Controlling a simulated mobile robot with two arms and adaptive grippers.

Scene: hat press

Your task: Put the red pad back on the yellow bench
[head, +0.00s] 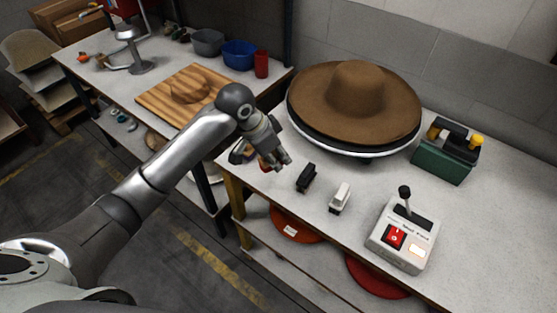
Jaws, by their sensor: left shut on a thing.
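The yellow bench (270,190) has a pale top and yellow legs, and stands in the middle and right of the head view. My left gripper (275,162) is over its near left corner, pointing down. It is shut on a small red thing, the red pad (264,165), mostly hidden behind the fingers. I cannot tell whether the pad touches the bench top. A black pad (306,178) and a white pad (340,196) stand on the bench to the right of the gripper, apart from each other. My right gripper is not in view.
A brown hat (355,95) lies on a round stand at the back. A green caddy (447,152) and a control box (402,240) stand to the right. Another table (90,50) at left bears a wooden board (155,98) and bowls. Bare bench top lies between the pads and hat.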

